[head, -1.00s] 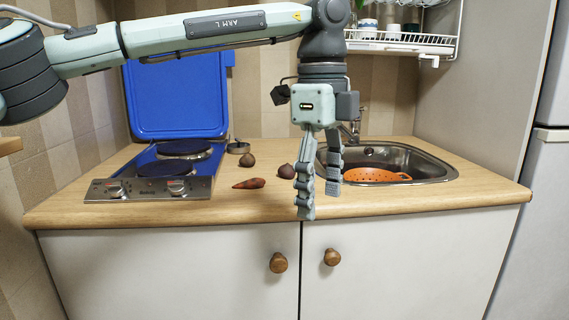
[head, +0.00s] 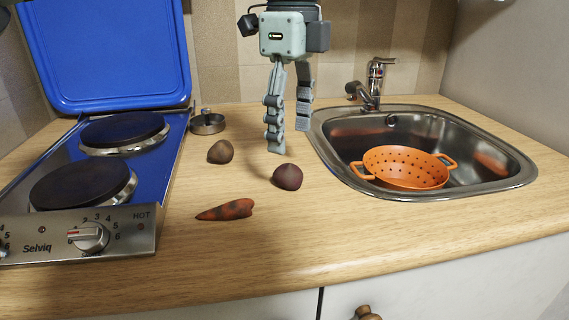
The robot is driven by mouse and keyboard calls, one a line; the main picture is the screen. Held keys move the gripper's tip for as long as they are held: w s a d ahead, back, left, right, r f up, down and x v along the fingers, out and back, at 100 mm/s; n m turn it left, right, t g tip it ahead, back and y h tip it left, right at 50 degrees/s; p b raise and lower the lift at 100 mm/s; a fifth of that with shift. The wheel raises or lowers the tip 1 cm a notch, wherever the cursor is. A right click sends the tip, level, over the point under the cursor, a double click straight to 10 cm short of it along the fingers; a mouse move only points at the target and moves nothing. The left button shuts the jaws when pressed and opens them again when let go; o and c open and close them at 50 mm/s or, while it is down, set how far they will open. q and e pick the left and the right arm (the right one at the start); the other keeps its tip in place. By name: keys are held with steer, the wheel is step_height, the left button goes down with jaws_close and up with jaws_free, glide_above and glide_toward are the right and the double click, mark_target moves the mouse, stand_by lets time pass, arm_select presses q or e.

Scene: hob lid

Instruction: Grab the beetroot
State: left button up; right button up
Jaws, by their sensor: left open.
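The beetroot (head: 287,176) is a dark purple, round root on the wooden counter, left of the sink. My left gripper (head: 288,141) points down with its two fingers apart. It is empty. In the picture its fingertips show just above the beetroot, apart from it, and they seem to be behind it; their exact height over the counter is hard to tell. My right gripper is out of view.
A brown potato-like root (head: 220,152) and an orange carrot with dark patches (head: 225,209) lie left of the beetroot. The hob (head: 185,150) has its blue lid (head: 105,50) raised. A small metal pot (head: 207,123) stands behind. An orange colander (head: 405,167) sits in the sink (head: 490,181).

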mark_target(288, 164)
arm_select(q)
steer(key=shift+s+f, duration=0.2)
steer(key=shift+f, duration=0.8)
step_height(288, 164, down, 5)
steer(key=shift+w+a+r+p, duration=0.1)
steer(key=shift+a+p, duration=0.05)
steer(key=shift+p, duration=0.4)
steer(key=c, duration=1.2)
steer(key=shift+c, duration=0.2)
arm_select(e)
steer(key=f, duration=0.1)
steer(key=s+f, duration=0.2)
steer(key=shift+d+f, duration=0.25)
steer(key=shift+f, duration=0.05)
arm_select(q)
steer(key=shift+r, duration=0.1)
